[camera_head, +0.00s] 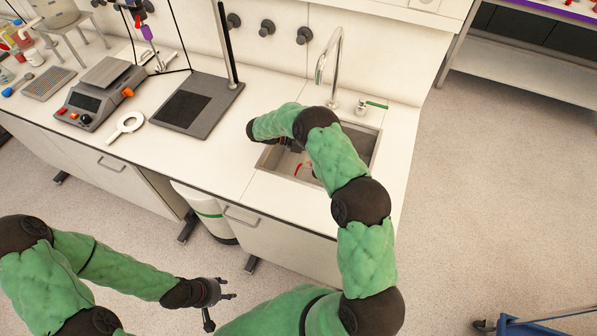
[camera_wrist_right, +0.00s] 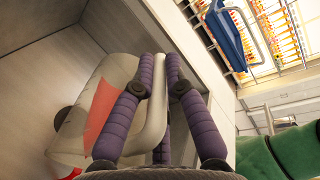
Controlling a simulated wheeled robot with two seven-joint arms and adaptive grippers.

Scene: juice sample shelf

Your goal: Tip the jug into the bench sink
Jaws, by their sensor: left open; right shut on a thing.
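The bench sink (camera_head: 368,146) is a rectangular basin near the right end of the white bench. My right gripper (camera_wrist_right: 161,65) has its purple fingers shut on the handle side of the jug (camera_wrist_right: 118,72), a clear vessel with some red showing in it. In the head view the jug (camera_head: 306,172) is inside the sink opening, mostly hidden by my right arm. It looks tilted, but I cannot tell how far or whether anything is pouring. My left gripper (camera_head: 222,292) is open and empty, low in front of the bench, away from the sink.
A tall curved tap (camera_head: 330,62) stands behind the sink, with a green-handled fitting (camera_head: 371,104) beside it. A dark stand base (camera_head: 197,104), a magnifier (camera_head: 126,126) and a scale (camera_head: 101,90) are to the left. A white bin (camera_head: 210,210) stands under the bench.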

